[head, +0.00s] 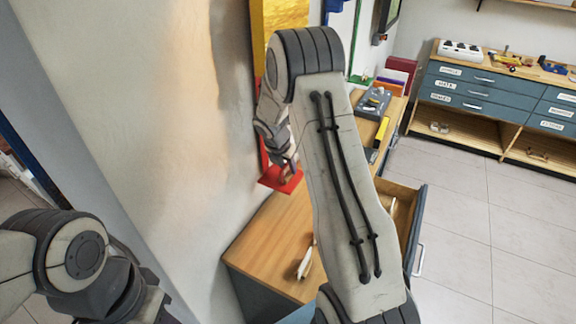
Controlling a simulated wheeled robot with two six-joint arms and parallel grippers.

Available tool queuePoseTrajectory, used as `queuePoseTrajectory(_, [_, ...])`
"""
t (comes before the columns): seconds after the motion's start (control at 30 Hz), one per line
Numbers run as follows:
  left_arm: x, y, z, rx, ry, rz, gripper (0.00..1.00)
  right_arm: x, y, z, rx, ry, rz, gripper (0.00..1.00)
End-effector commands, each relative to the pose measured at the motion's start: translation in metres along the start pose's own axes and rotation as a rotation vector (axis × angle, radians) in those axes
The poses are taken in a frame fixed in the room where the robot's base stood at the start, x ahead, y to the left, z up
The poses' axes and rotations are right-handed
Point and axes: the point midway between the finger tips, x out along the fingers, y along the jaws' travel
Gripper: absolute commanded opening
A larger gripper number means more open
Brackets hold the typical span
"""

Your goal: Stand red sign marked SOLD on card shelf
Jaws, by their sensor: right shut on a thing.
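My right arm reaches up and over the wooden counter, and its gripper (290,170) is small and partly hidden by my own arm links. It is shut on the red sign (281,181), holding it tilted near the wall. No lettering can be read on the sign from here. I cannot make out the card shelf; my right arm covers much of the area behind it. My left arm comes in at the lower left, and its fingertips are not in view.
The wooden counter (262,243) runs along the wall, with an open drawer (408,205) on its right side. A grey device (374,102) and a yellow object (381,132) lie farther back. A blue-drawer workbench (480,88) stands across open tiled floor (470,220).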

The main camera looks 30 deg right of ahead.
Motion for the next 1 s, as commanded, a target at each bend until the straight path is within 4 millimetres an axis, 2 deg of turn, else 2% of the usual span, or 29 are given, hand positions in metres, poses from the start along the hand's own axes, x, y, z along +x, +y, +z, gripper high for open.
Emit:
queuePoseTrajectory(0.47, [0.0007,-0.0001,0.0,0.0,0.0,0.0,0.36,0.0015,0.0004,-0.001,-0.001,0.0,0.0,0.0])
queuePoseTrajectory(0.5, [0.0006,0.0,0.0,0.0,0.0,0.0,0.36,0.0014,0.0004,-0.0009,-0.001,0.0,0.0,0.44])
queuePoseTrajectory(0.57, [0.0005,0.0,0.0,0.0,0.0,0.0,0.36,0.0013,0.0004,-0.0008,-0.001,0.0,0.0,0.67])
queuePoseTrajectory(0.6, [0.0005,0.0,0.0,0.0,0.0,0.0,0.36,0.0013,0.0004,-0.0009,-0.001,0.0,0.0,0.71])
queuePoseTrajectory(0.87, [0.0005,0.0,0.0,0.0,0.0,0.0,0.36,0.001,0.0003,-0.0008,-0.001,0.0,0.0,0.71])
queuePoseTrajectory(1.0, [0.0015,-0.0001,0.0001,0.0,0.0,0.0,0.36,-0.0084,0.0008,-0.0004,0.0,-0.002,0.001,0.71])
